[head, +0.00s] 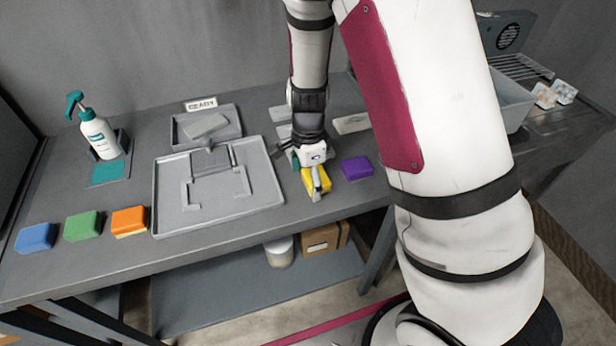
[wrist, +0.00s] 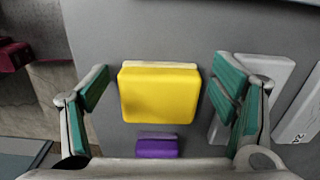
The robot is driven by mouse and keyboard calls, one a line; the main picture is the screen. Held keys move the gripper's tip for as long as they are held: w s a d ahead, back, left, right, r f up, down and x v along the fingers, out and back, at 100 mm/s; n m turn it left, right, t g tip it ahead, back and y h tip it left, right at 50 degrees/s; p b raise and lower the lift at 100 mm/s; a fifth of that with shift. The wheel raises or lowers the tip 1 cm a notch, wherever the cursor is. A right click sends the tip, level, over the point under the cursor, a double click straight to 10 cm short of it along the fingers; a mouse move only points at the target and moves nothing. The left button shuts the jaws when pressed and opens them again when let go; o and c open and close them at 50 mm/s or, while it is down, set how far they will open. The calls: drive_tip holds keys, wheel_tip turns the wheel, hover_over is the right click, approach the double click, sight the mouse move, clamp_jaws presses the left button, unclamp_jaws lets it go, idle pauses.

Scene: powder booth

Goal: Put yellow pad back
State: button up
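The yellow pad (head: 323,183) is near the front edge of the bench, just left of the purple pad (head: 356,168). My gripper (head: 314,176) is directly over the yellow pad and partly hides it in the head view. In the wrist view, the yellow pad (wrist: 158,95) lies between the two teal-padded fingers of my gripper (wrist: 162,82). A gap shows on each side, so the gripper is open around it. The purple pad (wrist: 157,147) shows smaller, partly hidden by the gripper body. I cannot tell whether the yellow pad touches the bench.
Blue (head: 35,237), green (head: 82,225) and orange (head: 129,220) pads line the front left. A large grey tray (head: 170,222) lies left of my gripper, with a smaller tray (head: 180,138) behind. A spray bottle (head: 98,137) stands at back left; a grey bin (head: 512,100) is at right.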

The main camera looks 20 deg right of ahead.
sight(308, 178)
wheel_tip(308, 178, up, 13)
drive_tip(key=s+d+r+n+t, duration=0.2)
drive_tip(key=s+r+n+t, duration=0.3)
drive_tip(key=s+r+n, duration=1.2)
drive_tip(key=shift+s+d+r+n, duration=0.15)
drive_tip(key=shift+s+r+n, duration=0.2)
drive_tip(key=shift+s, duration=1.55)
